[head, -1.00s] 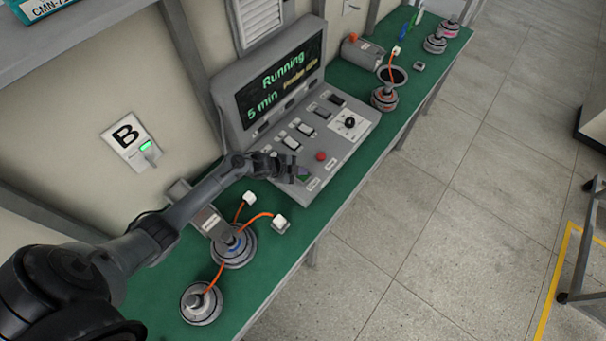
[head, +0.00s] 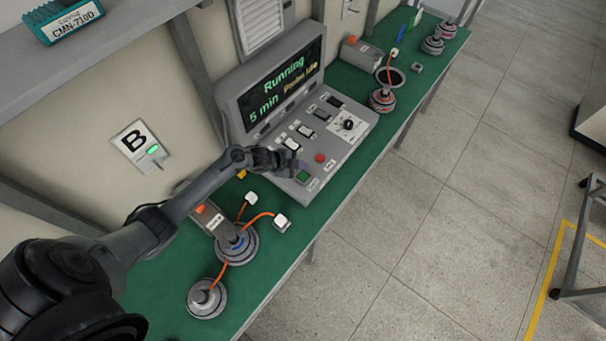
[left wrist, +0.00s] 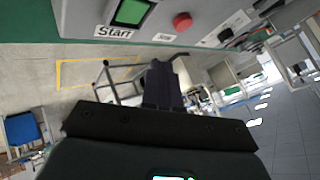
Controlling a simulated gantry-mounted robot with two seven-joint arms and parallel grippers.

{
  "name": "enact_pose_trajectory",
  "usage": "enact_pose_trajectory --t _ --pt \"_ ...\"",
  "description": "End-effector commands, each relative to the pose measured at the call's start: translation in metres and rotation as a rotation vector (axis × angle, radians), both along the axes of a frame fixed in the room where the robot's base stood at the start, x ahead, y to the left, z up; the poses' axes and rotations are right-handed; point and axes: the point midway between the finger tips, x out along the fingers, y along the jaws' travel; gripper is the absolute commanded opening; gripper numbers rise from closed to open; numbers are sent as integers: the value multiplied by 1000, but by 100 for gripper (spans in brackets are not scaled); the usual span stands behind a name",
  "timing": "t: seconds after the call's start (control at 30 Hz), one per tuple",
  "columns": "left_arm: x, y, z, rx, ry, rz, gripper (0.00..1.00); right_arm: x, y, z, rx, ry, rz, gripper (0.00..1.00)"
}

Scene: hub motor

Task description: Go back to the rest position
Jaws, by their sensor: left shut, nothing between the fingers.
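My left gripper (head: 290,160) is shut and empty, held over the lower part of the grey control console (head: 336,143). In the left wrist view its closed fingers (left wrist: 162,85) point away from my wrist, apart from the console front. The green Start button (head: 303,176) lies just below and right of the gripper; it also shows at the top of the left wrist view (left wrist: 130,12). The console screen (head: 285,84) reads "Running", "5 min" and "Probe: Idle". My right gripper is in neither view.
Hub motors (head: 236,244) with orange cables stand on the green bench (head: 165,290) below my left arm. A red button (head: 320,158) sits on the console. More motors (head: 383,98) stand further along the bench.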

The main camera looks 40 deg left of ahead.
Motion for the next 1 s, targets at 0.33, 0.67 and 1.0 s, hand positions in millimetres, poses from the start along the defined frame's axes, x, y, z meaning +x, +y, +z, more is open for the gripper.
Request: enact_pose_trajectory --t 0.33,0.67,1.0 --pt "0 0 -1 0 0 0 0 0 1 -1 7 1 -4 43" --pt "-4 0 -3 0 8 0 0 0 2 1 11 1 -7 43" --pt "-97 -52 -52 -66 141 -29 0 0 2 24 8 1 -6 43"
